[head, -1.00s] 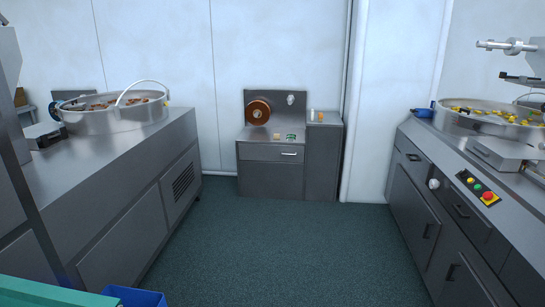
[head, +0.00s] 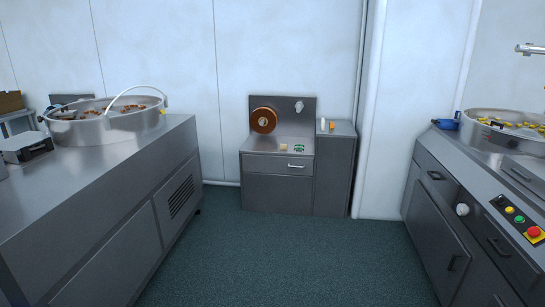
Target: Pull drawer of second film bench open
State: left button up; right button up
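A small grey metal bench (head: 277,193) stands against the far wall, with a brown film roll (head: 263,120) on its back panel. Its drawer (head: 270,165) sits under the top and looks shut, with a bright bar handle (head: 297,166) toward its right side. I cannot tell from this view whether it is the second film bench. Neither of my grippers is in view.
A long steel machine (head: 120,155) with a round bowl (head: 105,121) runs along the left. Another machine (head: 428,205) with a bowl (head: 500,125) and buttons stands at the right. The green floor (head: 285,260) between them is clear.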

aim_at(284, 165)
jog(key=i+z, duration=0.25)
jog(key=i, duration=3.1)
